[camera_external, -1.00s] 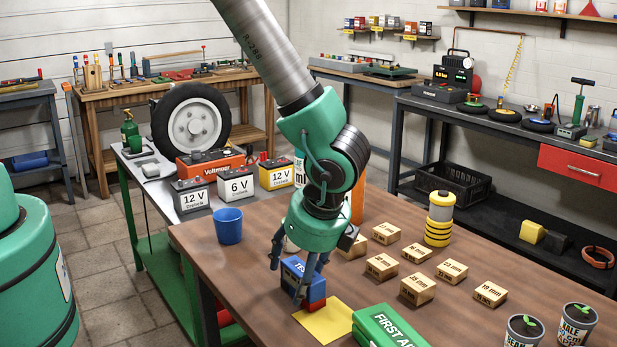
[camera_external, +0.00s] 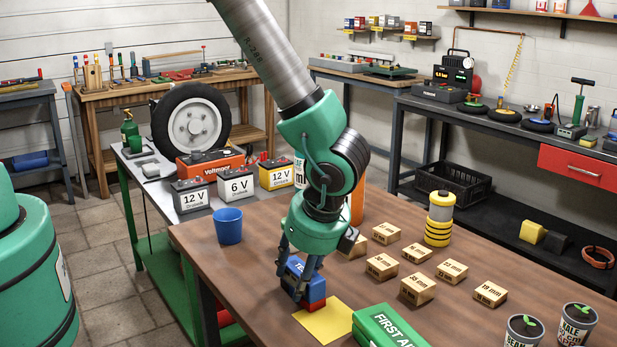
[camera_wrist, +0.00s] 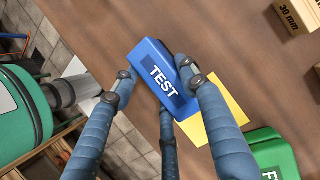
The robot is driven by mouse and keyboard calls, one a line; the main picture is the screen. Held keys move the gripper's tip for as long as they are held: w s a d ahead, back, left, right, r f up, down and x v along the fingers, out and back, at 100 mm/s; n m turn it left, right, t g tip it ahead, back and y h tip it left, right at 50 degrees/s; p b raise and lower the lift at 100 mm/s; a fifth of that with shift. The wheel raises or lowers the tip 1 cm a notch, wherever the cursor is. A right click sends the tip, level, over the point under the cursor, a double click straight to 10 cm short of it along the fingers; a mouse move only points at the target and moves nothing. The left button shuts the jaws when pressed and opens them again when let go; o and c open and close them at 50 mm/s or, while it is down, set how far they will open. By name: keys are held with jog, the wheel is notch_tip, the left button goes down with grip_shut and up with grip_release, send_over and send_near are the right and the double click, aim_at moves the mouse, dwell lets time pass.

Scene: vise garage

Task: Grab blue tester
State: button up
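In the wrist view my gripper (camera_wrist: 158,88) has fingers close against both sides of the tester, with a third finger below. The fingers look closed on it. The tester's lower part is partly hidden by the fingers.
The yellow sheet (camera_external: 327,322) and green first aid box (camera_external: 388,328) lie just right of my gripper. A blue cup (camera_external: 228,226) stands to the left. Several labelled wooden blocks (camera_external: 417,288) and a yellow-banded canister (camera_external: 439,219) stand to the right.

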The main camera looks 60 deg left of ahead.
jog(key=c, duration=0.5)
jog(key=shift+r, duration=0.15)
jog(key=shift+c, duration=0.2)
jog(key=shift+r, duration=0.2)
jog(key=r, duration=0.1)
jog(key=r+p, duration=0.1)
jog(key=r, duration=0.1)
jog(key=shift+s+a+r, duration=0.2)
jog(key=shift+s+r, duration=0.1)
jog(key=shift+s, duration=0.1)
jog(key=s+a, duration=0.3)
jog(key=s, duration=0.3)
jog(key=s+a+r+p, duration=0.1)
jog(key=s+a, duration=0.2)
jog(key=s, duration=0.4)
jog(key=shift+s+a, duration=0.25)
jog(key=shift+a, duration=0.1)
